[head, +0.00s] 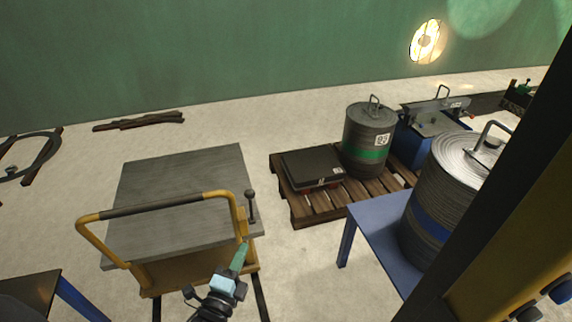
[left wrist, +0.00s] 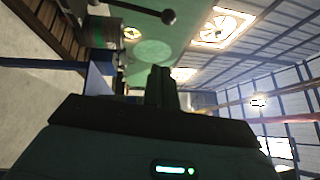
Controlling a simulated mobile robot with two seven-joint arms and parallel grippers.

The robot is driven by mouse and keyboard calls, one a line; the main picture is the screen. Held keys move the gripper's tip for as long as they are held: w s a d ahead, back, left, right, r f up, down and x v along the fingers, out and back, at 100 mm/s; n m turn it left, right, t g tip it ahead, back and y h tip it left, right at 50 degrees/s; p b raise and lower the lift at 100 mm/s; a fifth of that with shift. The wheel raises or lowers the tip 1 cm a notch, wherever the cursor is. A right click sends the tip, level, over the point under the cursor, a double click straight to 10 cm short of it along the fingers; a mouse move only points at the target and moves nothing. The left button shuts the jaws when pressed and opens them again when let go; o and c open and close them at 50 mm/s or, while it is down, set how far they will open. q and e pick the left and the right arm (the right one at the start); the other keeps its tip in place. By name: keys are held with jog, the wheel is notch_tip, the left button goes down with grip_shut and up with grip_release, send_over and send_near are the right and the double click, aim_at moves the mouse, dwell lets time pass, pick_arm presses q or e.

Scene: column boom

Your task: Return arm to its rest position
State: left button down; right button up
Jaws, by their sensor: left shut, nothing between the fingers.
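My left gripper (head: 242,258) shows at the bottom centre of the head view, with its narrow greenish fingers pointing up and away. The fingers are shut with nothing between them. It is in front of the yellow-handled cart (head: 180,180), near its right front corner, by a lever with a dark ball knob (head: 251,193). I cannot tell whether it touches the cart. In the left wrist view the closed fingers (left wrist: 163,88) stand dark in the middle, and the ball knob (left wrist: 168,17) shows at the top. My right gripper is not in view.
A wooden pallet (head: 300,208) holds a flat dark box (head: 313,167) and a grey drum with a green band (head: 369,135). A blue table (head: 375,225) at right bears a larger drum (head: 440,190). A dark table (head: 28,290) stands lower left. Floor between cart and pallet is clear.

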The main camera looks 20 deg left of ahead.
pick_arm(q)
jog(key=s+d+n+g+p, duration=0.1)
jog(key=s+n+g+p, duration=0.4)
jog(key=s, duration=1.1)
jog(key=s+d+f+n+g+h+p, duration=0.1)
jog(key=s+n+g+p, duration=0.4)
jog(key=s+n, duration=0.7)
jog(key=s+d+p, duration=0.1)
jog(key=s, duration=0.3)
jog(key=shift+f+g+h+p, duration=0.25)
jog(key=shift+g+h+p, duration=0.05)
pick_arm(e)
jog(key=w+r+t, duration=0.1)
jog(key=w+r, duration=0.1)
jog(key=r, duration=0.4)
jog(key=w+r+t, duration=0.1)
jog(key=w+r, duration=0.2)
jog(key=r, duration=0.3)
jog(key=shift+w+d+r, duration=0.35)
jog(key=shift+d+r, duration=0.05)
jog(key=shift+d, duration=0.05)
pick_arm(q)
jog(key=shift+s, duration=0.1)
